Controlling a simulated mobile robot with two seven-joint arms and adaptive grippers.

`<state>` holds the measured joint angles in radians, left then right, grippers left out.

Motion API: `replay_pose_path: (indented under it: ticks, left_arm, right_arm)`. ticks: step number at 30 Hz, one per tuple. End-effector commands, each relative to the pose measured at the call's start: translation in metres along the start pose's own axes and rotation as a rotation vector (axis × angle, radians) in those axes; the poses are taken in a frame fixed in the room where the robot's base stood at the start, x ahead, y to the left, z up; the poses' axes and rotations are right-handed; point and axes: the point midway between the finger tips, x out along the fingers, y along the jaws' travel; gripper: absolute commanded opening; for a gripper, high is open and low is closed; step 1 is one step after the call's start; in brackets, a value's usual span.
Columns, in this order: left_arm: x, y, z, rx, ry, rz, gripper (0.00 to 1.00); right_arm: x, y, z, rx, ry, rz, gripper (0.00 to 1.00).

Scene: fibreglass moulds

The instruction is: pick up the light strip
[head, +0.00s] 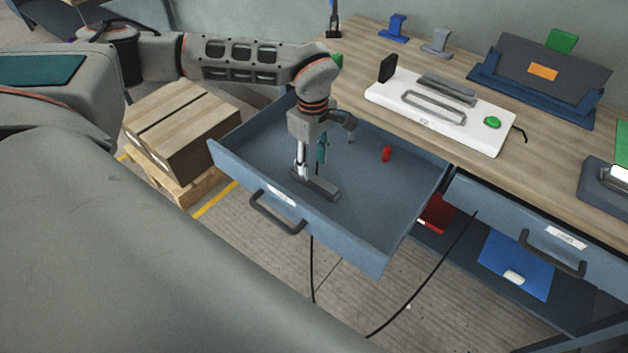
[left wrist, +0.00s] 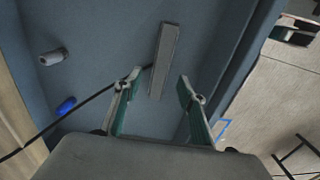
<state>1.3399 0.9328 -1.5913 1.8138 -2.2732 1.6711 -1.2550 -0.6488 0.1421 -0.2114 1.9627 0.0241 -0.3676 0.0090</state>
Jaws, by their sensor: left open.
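A grey bar, which I take to be the light strip (head: 322,187), lies flat in the open blue drawer (head: 370,205), close to its front wall. In the left wrist view the light strip (left wrist: 166,58) runs lengthwise away from me, its near end between the lines of the two fingers. My left gripper (head: 311,166) points down into the drawer over the strip. It also shows in the left wrist view (left wrist: 160,79), fingers apart, with green inner pads and nothing gripped. I cannot tell how high the fingertips are above the strip. My right gripper is not in view.
A small red piece (head: 386,154) lies in the drawer. The left wrist view shows a grey cylinder (left wrist: 53,56), a blue piece (left wrist: 66,105) and a black cable. A white device (head: 440,112) stands on the wooden bench; a cardboard box (head: 180,125) stands left.

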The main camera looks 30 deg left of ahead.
Motion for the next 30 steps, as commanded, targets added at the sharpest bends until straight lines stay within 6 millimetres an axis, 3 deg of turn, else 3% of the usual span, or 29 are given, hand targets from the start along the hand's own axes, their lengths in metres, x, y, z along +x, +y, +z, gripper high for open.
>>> replay_pose_path:
  ticks: [9,17,18,22,23,30]
  left_arm:
    - [0.041,-0.002,0.008,-0.001,0.000,-0.002,0.40]
    - [0.047,-0.001,0.007,-0.001,0.001,0.001,0.40]
    - [0.047,-0.001,0.008,-0.001,0.001,0.001,0.38]
    - [0.047,-0.001,0.007,-0.001,0.001,0.001,0.04]
    - [0.047,-0.001,0.007,-0.001,0.001,0.001,0.00]
    - [0.047,-0.001,0.007,-0.001,0.000,0.001,0.00]
  right_arm:
    - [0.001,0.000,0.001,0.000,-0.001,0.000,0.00]
    - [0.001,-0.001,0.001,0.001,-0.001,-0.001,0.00]
    - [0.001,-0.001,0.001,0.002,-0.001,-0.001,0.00]
    - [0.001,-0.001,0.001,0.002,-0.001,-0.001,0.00]
    - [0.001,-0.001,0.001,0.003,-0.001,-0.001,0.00]
    - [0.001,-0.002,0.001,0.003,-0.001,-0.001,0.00]
